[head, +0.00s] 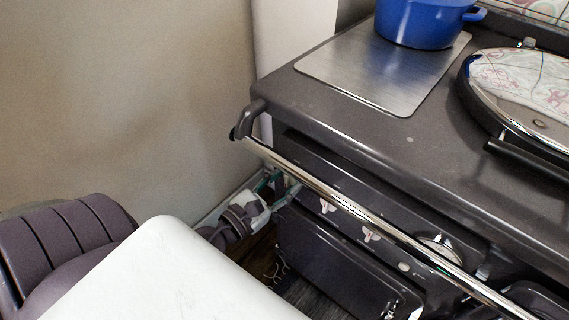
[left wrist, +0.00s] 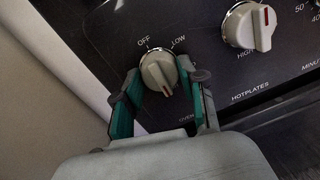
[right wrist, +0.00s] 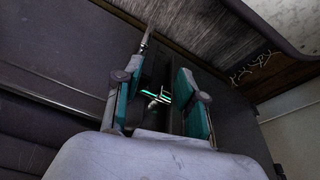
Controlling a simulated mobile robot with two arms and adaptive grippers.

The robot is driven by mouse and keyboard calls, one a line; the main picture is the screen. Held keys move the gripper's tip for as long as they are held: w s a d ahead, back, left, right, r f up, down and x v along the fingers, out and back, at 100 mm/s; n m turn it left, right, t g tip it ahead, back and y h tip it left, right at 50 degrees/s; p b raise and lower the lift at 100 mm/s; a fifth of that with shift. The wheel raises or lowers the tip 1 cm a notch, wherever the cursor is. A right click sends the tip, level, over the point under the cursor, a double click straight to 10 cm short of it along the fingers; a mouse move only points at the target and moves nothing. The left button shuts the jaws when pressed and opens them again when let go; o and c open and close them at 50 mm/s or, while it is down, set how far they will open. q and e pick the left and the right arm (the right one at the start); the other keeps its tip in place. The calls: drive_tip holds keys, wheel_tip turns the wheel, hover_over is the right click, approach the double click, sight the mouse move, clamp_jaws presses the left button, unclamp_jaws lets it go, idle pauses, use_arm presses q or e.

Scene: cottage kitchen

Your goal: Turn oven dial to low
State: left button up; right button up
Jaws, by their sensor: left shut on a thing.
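The oven dial (left wrist: 158,70) is a cream knob on the dark stove panel. OFF is printed at its upper left and LOW at its upper right; its red mark is at the lower end, pointing away from both words. My left gripper (left wrist: 160,92) is shut on the dial, with teal-padded fingers on either side of it. In the head view my left gripper (head: 279,188) is at the left end of the panel, below the chrome rail, and hides the dial. My right gripper (right wrist: 160,92) has its fingers apart, with nothing held between them.
The chrome rail (head: 345,207) runs along the stove front above the panel. The hotplates dial (left wrist: 250,26) is to the right of the oven dial. A blue pot (head: 421,22) stands on the steel plate (head: 347,68). The wall (head: 130,100) is close on the left.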

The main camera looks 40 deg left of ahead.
use_arm(q)
drive_tip(key=shift+n, duration=0.4)
use_arm(e)
drive_tip(key=w+b+v, duration=0.1)
drive_tip(key=b+v, duration=0.1)
drive_tip(key=v, duration=0.8)
use_arm(q)
drive_tip(key=shift+n+t+y+p, duration=0.25)
drive_tip(key=shift+n+y, duration=0.25)
drive_tip(key=shift+n, duration=5.65)
drive_tip(key=shift+n+t+y+p, duration=0.15)
drive_tip(key=shift+n+y+p, duration=0.3)
drive_tip(key=shift+n, duration=5.7)
use_arm(e)
drive_tip(key=x, duration=0.7)
drive_tip(key=shift+s, duration=0.15)
